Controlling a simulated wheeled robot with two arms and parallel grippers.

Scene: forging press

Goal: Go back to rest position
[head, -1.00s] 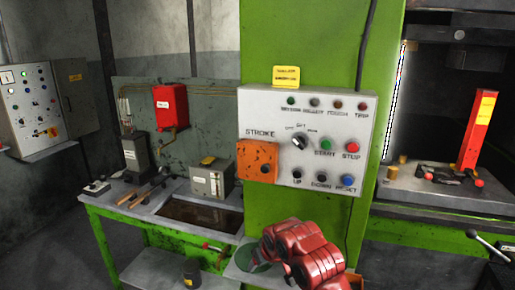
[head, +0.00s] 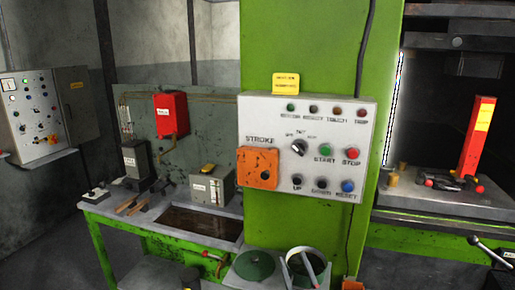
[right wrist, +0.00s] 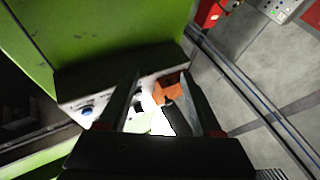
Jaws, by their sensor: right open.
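My right gripper (right wrist: 160,95) shows in the right wrist view, its two dark fingers apart with nothing held between them. In the head view only a small orange-red piece at the bottom edge may be part of my right arm. The white control panel (head: 335,115) is on the green press column in the head view. In the right wrist view part of the panel (right wrist: 100,98), with a blue button, shows beyond the fingers; I cannot tell the gap. My left gripper is not in view.
A workbench (head: 95,207) with a red box (head: 171,113) above it stands left of the green column (head: 300,45). The press bed (head: 440,203) with a red-orange upright bar (head: 477,140) is at right.

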